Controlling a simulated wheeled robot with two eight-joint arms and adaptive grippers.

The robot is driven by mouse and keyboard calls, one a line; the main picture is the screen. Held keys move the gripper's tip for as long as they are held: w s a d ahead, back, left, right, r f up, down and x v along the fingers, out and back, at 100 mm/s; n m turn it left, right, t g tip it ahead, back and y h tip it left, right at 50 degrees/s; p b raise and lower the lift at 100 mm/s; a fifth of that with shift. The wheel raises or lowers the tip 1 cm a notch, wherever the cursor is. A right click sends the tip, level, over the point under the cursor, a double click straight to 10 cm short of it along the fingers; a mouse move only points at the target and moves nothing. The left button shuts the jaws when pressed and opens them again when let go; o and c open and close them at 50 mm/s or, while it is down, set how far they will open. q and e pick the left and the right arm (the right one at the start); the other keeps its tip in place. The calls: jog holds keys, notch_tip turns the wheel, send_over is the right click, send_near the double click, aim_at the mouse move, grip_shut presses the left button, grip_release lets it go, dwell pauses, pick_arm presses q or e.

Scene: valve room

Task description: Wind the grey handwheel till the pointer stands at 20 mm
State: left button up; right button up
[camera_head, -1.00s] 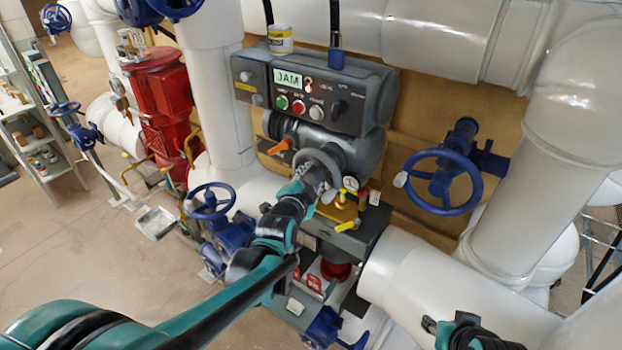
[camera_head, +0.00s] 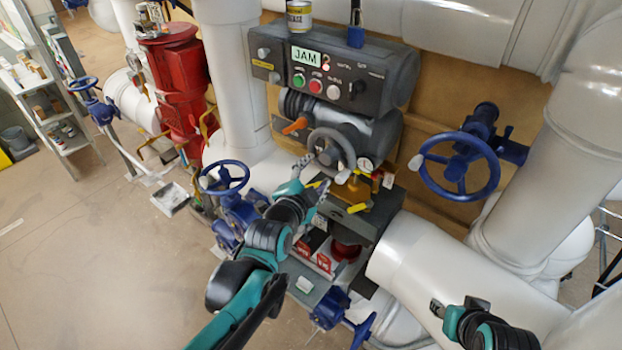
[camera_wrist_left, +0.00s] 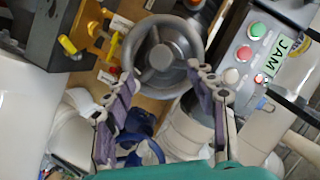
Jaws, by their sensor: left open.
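The grey handwheel (camera_head: 347,143) stands on the front of the dark actuator below the control box; a pale knob shows at its lower right rim. My left gripper (camera_head: 315,175) is open just below and left of the wheel. In the left wrist view the grey wheel (camera_wrist_left: 162,91) lies beyond and between the two spread fingers of my left gripper (camera_wrist_left: 162,78); whether they touch the rim I cannot tell. I cannot make out a millimetre scale or pointer. My right gripper (camera_head: 440,308) is at the bottom right, its fingers too unclear to judge.
The control box (camera_head: 372,92) has a lit JAM display (camera_head: 306,56) and buttons. An orange lever (camera_head: 294,126), a round gauge (camera_head: 365,165) and a yellow handle (camera_head: 357,208) sit close to the wheel. Blue handwheels (camera_head: 459,193) and white pipes (camera_head: 425,265) surround it.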

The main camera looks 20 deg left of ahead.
pick_arm(q)
jog(key=shift+v, duration=1.45)
jog(key=s+f+n+g+b, duration=0.2)
jog(key=s+f+b, duration=0.3)
jog(key=f, duration=0.5)
jog(key=s+f+n+g+b, duration=0.3)
jog(key=s+f+n+b, duration=0.2)
jog(key=f, duration=0.5)
jog(key=s+f+n+g+b, duration=0.3)
jog(key=s+f+b, duration=0.3)
jog(key=f+b, duration=0.2)
notch_tip(320, 180, down, 2)
jog(key=shift+a+f+n+y, duration=0.2)
jog(key=shift+a+n+y, duration=0.15)
jog(key=shift+n, duration=0.25)
